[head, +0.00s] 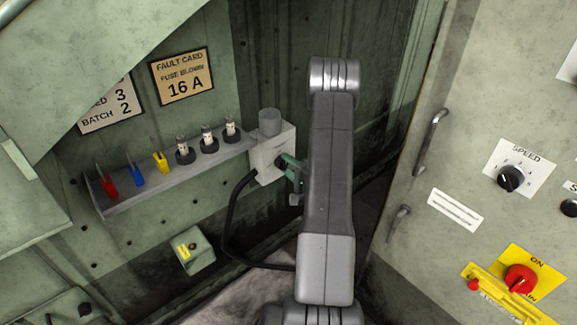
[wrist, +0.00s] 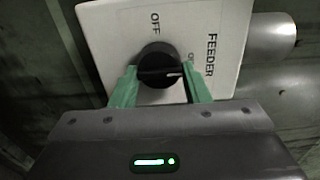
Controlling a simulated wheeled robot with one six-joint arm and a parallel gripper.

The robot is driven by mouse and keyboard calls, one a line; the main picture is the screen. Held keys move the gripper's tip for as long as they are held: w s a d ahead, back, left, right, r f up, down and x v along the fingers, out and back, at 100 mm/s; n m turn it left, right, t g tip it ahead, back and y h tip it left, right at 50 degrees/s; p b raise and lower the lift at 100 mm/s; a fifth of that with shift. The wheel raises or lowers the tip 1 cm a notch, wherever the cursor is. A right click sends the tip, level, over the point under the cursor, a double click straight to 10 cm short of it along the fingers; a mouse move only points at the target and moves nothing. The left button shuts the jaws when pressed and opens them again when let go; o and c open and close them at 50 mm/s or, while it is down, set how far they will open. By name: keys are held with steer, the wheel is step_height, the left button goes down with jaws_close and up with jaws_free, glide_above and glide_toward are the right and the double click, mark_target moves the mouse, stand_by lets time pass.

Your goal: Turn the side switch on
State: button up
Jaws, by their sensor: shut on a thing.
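The side switch is a black round knob (wrist: 158,60) on a white plate (wrist: 108,28) marked FEEDER, with OFF above the knob in the wrist view and a second label, partly hidden, to its right. The knob's pale pointer mark faces right, towards that second label and away from OFF. My gripper (wrist: 159,76) has its green fingers on both sides of the knob and is shut on it. In the head view, my gripper (head: 284,165) reaches the side of the grey switch box (head: 268,157). My arm hides part of this area, and the knob is hardly visible there.
A shelf (head: 180,185) with coloured tools and several black-based pieces runs left of the box. A black cable (head: 229,220) hangs below it. On the right, a panel carries a speed dial (head: 511,178), a red ON knob (head: 520,279) and a handle (head: 431,140).

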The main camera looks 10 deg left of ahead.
steer(key=o, duration=0.9)
steer(key=shift+o, duration=0.2)
steer(key=v, duration=0.7)
steer(key=shift+s+d+p, duration=0.2)
steer(key=shift+d+p, duration=0.05)
steer(key=shift+p, duration=0.15)
steer(key=shift+w+a, duration=0.1)
steer(key=b+x, duration=0.1)
steer(key=x, duration=0.6)
steer(key=shift+w+a, duration=0.15)
steer(key=shift+a, duration=0.05)
